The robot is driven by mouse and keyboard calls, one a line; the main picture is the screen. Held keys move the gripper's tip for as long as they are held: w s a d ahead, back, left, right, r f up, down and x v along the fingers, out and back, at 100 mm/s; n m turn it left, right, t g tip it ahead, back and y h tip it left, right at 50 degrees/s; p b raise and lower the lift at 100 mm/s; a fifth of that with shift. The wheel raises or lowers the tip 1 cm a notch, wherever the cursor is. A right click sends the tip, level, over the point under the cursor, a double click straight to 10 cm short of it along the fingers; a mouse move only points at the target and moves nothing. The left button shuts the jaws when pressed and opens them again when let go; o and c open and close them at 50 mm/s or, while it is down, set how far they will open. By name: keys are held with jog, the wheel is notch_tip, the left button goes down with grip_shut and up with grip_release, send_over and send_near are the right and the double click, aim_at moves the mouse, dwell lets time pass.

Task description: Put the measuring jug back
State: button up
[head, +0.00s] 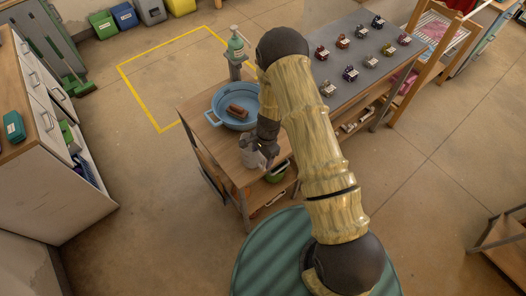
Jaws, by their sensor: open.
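A pale, see-through vessel that looks like the measuring jug (247,154) stands upright near the front left edge of the wooden bench (230,182). My gripper (264,158) is open, just right of the jug at about its height. The dark gripper and the arm cover part of the bench top and the jug's right side. I cannot tell whether a finger touches the jug or reaches into its handle.
A green bowl (279,173) sits below at right. A grey table (350,62) holds several small items. Floor at left is clear.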

jog(key=shift+r, duration=0.2)
notch_tip(320, 180, up, 12)
jog(key=d+b, duration=0.1)
jog(key=b, duration=0.2)
jog(key=shift+w+d+f, duration=0.15)
jog(key=shift+w+d, duration=0.1)
jog(key=shift+w, duration=0.15)
jog(key=s+d+r+n+t, duration=0.1)
jog(key=s+d+r+n, duration=0.4)
jog(key=s+r, duration=0.2)
jog(key=s+d+r+n+t+h, duration=0.1)
jog(key=s+d+r+n, duration=0.4)
jog(key=r, duration=0.5)
jog(key=shift+s+n+t+h, duration=0.3)
jog(key=shift+s+n+t, duration=0.35)
jog(key=shift+s, duration=0.6)
jog(key=shift+f+b, duration=0.5)
jog(key=shift+b, duration=0.25)
